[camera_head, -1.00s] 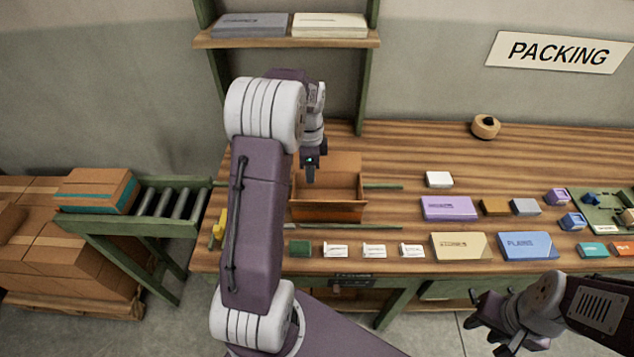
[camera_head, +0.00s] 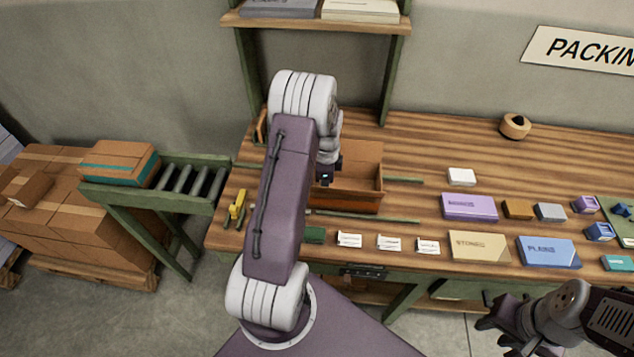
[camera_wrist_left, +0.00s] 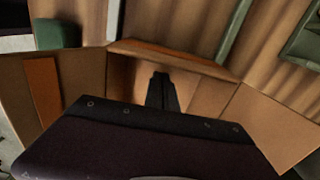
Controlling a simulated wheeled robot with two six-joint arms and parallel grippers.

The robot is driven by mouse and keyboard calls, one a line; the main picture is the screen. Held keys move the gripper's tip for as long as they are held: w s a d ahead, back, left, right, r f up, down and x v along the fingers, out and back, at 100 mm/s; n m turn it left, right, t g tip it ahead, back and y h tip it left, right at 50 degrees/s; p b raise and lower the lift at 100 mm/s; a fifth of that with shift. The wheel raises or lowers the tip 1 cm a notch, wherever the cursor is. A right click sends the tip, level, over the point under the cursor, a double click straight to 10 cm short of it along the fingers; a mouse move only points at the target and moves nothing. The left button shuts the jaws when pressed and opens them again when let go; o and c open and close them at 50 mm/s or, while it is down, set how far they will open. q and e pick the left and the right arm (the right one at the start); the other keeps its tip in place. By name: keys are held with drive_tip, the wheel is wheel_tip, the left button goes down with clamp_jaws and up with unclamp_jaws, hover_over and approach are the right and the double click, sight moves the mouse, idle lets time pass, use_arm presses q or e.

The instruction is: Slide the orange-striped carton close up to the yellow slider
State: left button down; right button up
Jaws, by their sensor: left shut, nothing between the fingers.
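The orange-striped carton (camera_head: 345,200) is an open brown box on the bench, left of the middle, its left part hidden behind my left arm. The yellow slider (camera_head: 237,204) sits near the bench's left end, with my arm and a gap between it and the carton. My left gripper (camera_head: 325,179) points down at the carton's opening. In the left wrist view its shut fingers (camera_wrist_left: 162,90) show against the carton's inside (camera_wrist_left: 195,91), holding nothing; I cannot tell whether they touch a wall. My right gripper (camera_head: 490,338) looks open and empty at the lower right, in front of the bench.
Green rails (camera_head: 385,219) run along the bench by the carton. White cards (camera_head: 389,242) and a dark green block (camera_head: 315,235) lie near the front edge. Several coloured boxes stand to the right. A roller conveyor (camera_head: 180,180) with a teal-striped box (camera_head: 120,162) adjoins the left end.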

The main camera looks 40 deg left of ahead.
use_arm(q)
drive_tip(key=shift+s+a, duration=0.75)
drive_tip(key=shift+a, duration=0.35)
drive_tip(key=s+a, duration=0.3)
drive_tip(key=a, duration=0.2)
drive_tip(key=s+a+p, duration=0.1)
drive_tip(key=s+a, duration=0.3)
drive_tip(key=a, duration=0.2)
drive_tip(key=s+a+p, duration=0.1)
drive_tip(key=s+a, duration=0.2)
drive_tip(key=a, duration=0.3)
drive_tip(key=shift+s, duration=0.4)
drive_tip(key=shift+d, duration=0.1)
